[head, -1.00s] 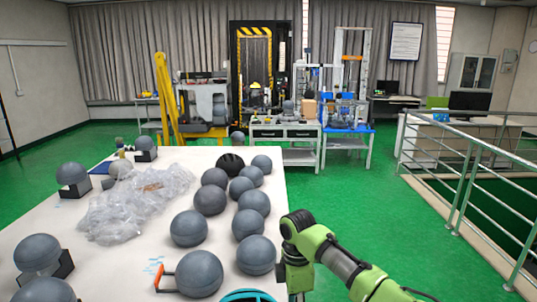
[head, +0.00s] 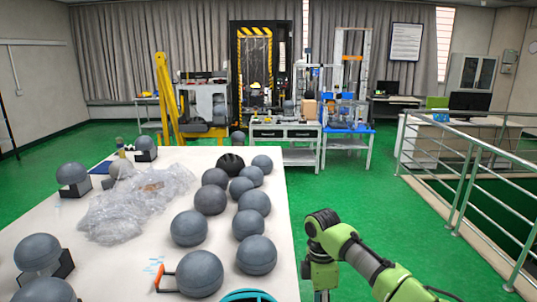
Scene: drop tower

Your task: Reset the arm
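My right arm (head: 345,245) comes in from the lower right, green and black. Its elbow-like joint is just right of the white table's edge, and a green link points down from it to the bottom edge of the head view. The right gripper's fingers are not visible, cut off below the frame. My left arm and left gripper do not show.
The white table (head: 150,245) holds several grey spheres (head: 189,228), crumpled clear plastic (head: 130,205) and an orange-handled tool (head: 164,277). A metal railing (head: 465,185) stands on the right. Green floor (head: 340,200) is open between table and railing.

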